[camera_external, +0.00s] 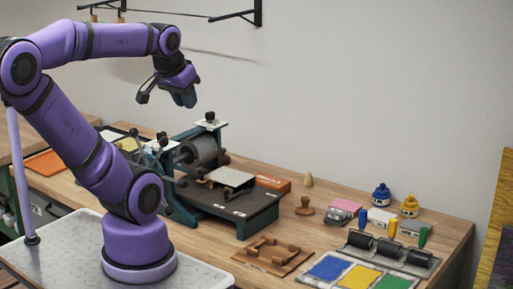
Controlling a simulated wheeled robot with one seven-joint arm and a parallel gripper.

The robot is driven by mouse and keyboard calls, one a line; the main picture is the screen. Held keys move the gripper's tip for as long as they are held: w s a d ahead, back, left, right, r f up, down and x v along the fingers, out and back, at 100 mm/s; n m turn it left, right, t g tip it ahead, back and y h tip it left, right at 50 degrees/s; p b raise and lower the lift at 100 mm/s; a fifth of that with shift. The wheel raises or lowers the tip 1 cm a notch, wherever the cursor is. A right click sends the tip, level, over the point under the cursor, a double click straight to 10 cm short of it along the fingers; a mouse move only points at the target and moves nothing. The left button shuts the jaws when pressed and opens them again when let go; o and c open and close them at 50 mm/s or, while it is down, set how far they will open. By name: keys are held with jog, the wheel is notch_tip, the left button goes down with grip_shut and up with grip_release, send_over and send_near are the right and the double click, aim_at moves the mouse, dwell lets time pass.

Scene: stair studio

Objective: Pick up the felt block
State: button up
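My gripper (165,98) is raised high above the left part of the bench, near the wall. Its two dark fingers look spread apart, with nothing visible between them. I cannot tell for sure which item is the felt block. A small pink-topped block (346,206) and a grey-white block (381,217) lie on the right part of the bench. A small grey piece (338,218) lies by the pink one. All are far to the right of and below my gripper.
A printing press (232,200) stands mid-bench. A carved wooden board (272,255), a tray of black rollers (389,251) and a colour palette (360,277) lie in front. Blue (381,194) and yellow (410,206) bottles stand behind the blocks. A wooden stamp (305,206) stands left of them.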

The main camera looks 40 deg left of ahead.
jog(key=o, duration=1.4)
jog(key=g, duration=0.5)
send_over(337, 210)
jog(key=shift+n, duration=0.4)
jog(key=f, duration=3.1)
jog(key=shift+s+a+f, duration=0.15)
jog(key=shift+s+f, duration=0.15)
jog(key=shift+s, duration=0.05)
jog(key=shift+w+f, duration=0.15)
jog(key=shift+f, duration=2.6)
jog(key=shift+w+f, duration=0.1)
jog(key=shift+f, duration=2.65)
